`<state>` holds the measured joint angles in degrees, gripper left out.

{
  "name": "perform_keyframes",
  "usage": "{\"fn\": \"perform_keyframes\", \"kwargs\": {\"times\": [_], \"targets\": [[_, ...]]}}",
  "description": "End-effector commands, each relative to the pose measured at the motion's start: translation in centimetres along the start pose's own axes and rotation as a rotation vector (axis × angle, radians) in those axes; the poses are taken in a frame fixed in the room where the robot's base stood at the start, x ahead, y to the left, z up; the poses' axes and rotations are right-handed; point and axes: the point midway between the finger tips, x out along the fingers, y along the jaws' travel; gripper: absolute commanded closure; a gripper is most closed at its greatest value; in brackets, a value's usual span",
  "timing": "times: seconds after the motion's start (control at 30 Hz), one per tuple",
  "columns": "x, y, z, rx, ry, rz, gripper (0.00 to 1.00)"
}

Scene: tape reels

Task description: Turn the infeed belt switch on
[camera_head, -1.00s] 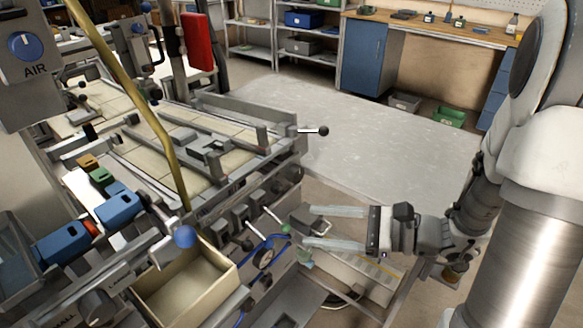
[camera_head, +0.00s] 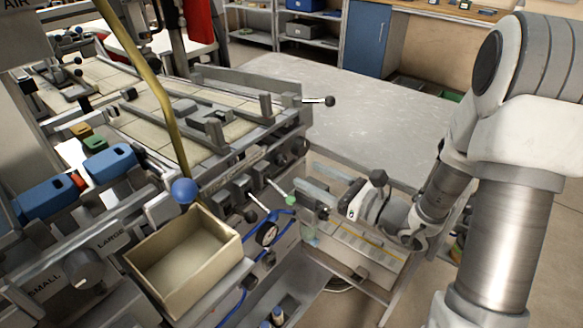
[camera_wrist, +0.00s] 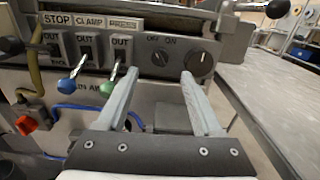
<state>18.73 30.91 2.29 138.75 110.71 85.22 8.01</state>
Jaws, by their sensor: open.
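In the wrist view a grey panel carries a small dark round knob (camera_wrist: 160,57) under the letters OFF and ON. A larger dark knob (camera_wrist: 200,64) with a pale mark sits to its right. No label naming the infeed belt is readable, so I cannot tell which knob is the belt switch. My gripper (camera_wrist: 158,76) is open and empty, its fingers pointing at the panel on either side of the small knob in the picture. Contact cannot be told. In the head view my gripper (camera_head: 302,198) is beside the machine's front, where the knobs are hidden.
Left of the knobs are levers with a blue tip (camera_wrist: 66,86) and a green tip (camera_wrist: 106,90), below STOP, CLAMP and PRESS labels. An open tan box (camera_head: 185,262) and a gauge with blue hoses (camera_head: 267,234) are nearby.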

Motion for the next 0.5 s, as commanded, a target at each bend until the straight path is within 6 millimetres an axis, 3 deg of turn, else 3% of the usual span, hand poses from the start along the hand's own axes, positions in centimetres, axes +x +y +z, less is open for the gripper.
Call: {"fn": "perform_keyframes", "kwargs": {"times": [0.2, 0.5], "targets": [[4.2, 0.1, -0.1, 0.000, -0.001, 0.003, 0.32], [6.4, 0.0, 0.0, 0.000, 0.000, 0.000, 0.32]]}}
